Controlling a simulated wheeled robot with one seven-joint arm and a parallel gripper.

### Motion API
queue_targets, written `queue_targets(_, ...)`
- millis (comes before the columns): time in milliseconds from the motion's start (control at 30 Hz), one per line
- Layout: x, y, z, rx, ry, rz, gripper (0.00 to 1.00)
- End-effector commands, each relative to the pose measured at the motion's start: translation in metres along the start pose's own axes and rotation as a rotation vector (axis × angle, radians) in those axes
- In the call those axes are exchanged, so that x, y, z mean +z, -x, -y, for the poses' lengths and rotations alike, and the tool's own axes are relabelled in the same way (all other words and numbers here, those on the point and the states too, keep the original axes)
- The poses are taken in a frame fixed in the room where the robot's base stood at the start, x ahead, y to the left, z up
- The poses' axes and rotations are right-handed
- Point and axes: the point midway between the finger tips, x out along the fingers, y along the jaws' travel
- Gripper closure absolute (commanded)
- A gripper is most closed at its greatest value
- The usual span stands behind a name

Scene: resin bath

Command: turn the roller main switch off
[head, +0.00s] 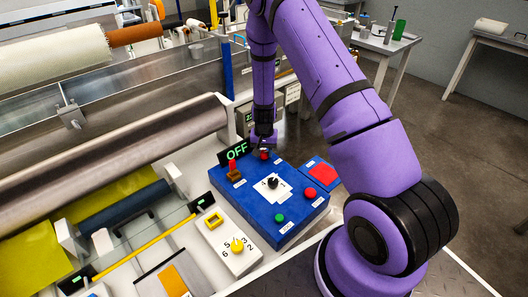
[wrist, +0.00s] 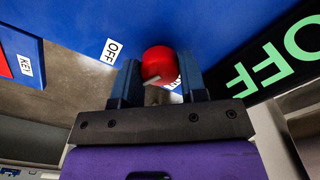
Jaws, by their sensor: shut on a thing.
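A blue control panel (head: 237,197) lies on the machine's near side. A red round knob (wrist: 158,64) with a pale mark sits at its far edge; it also shows in the head view (head: 264,155). In the wrist view, a white "OFF" label (wrist: 111,51) is left of the knob; another label right of it is partly hidden by a finger. My gripper (wrist: 160,82) reaches down from above, its two fingers shut on the knob's sides. A black display (head: 235,152) beside it reads "OFF" in green.
A red lever (head: 232,167) on a brown base stands close left of my gripper. The panel also has a black dial (head: 272,183), a red button (head: 310,193) and a green button (head: 280,217). A metal roller (head: 120,155) lies to the left.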

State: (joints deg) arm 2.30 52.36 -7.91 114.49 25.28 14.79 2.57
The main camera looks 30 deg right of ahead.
Motion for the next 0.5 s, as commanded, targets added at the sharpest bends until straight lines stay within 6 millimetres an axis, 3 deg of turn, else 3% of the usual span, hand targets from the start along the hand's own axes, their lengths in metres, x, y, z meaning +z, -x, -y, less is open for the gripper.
queue_targets(500, -0.0009, 0.0006, 0.0004, -0.001, -0.407, -0.002, 0.85)
